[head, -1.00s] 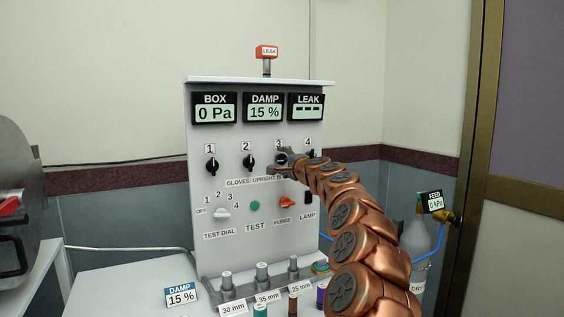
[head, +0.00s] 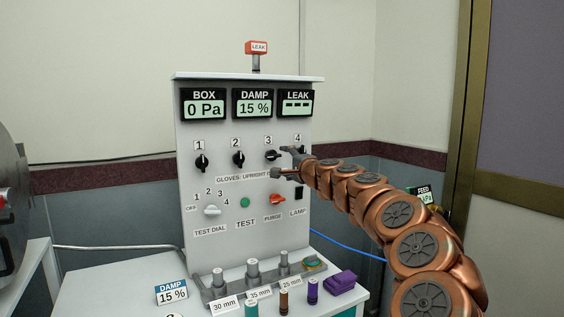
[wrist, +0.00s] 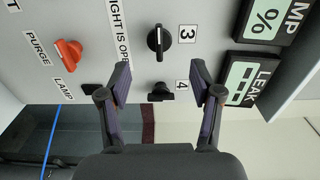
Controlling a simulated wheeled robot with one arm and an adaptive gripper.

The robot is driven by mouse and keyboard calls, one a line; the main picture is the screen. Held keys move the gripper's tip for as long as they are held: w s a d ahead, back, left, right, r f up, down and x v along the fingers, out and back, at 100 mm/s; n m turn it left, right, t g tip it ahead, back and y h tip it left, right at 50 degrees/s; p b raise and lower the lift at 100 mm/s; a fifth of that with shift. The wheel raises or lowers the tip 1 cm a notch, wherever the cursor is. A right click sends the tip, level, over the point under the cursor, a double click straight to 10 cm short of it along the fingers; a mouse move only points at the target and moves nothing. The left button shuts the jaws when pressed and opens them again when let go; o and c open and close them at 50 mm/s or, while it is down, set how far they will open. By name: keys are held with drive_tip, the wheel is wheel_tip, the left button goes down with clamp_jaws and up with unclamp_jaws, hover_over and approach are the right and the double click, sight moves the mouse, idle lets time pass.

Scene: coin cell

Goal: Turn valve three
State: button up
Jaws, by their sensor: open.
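Valve three is a black knob (head: 271,155) under the label 3 on the grey panel (head: 222,240). In the head view its handle lies sideways, while knobs one (head: 201,162) and two (head: 238,158) stand upright. The wrist view, turned on its side, shows valve three (wrist: 159,42) uncovered, beyond the fingertips. My gripper (head: 283,162) is open and empty, just right of valve three and apart from it. Its fingers (wrist: 160,80) spread on either side of knob four (wrist: 161,93) in the wrist picture; I cannot tell whether they touch it.
An orange purge knob (head: 277,199), a lamp switch (head: 299,193) and a test dial (head: 211,211) sit lower on the panel. Several posts and small bottles stand along the panel's foot, with a purple block (head: 340,283) at the right. The LEAK display shows dashes.

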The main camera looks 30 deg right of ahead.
drive_tip(key=shift+s+a, duration=0.1)
drive_tip(key=shift+s, duration=0.95)
